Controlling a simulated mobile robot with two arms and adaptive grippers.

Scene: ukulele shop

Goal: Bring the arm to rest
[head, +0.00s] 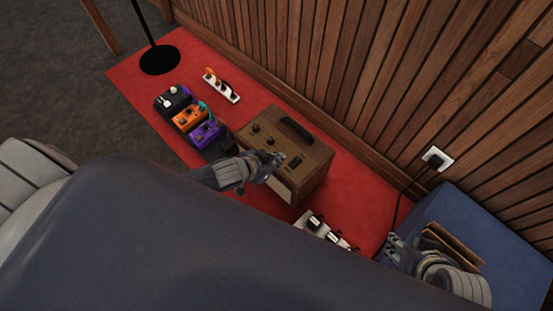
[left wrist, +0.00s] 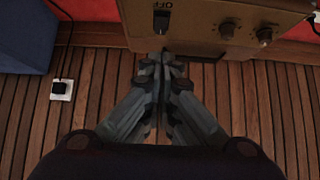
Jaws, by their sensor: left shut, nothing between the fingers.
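My left gripper (head: 276,161) is over the top panel of a brown amplifier (head: 312,156), by its front right part. In the left wrist view the left fingers (left wrist: 162,60) are together and empty, with their tips close to the amplifier's switch (left wrist: 162,20) and the printed word OFF. I cannot tell whether the tips touch the panel. My right gripper (head: 396,247) shows at the lower right, beside a blue box; its finger opening is not clear.
A red mat (head: 240,82) carries a pedalboard (head: 190,115), a white power strip (head: 221,87) and another strip (head: 325,231). A black stand base (head: 160,60) is at the back left. A slatted wood wall (head: 370,70) with an outlet (head: 436,158) and a blue box (head: 490,235) bound the right side.

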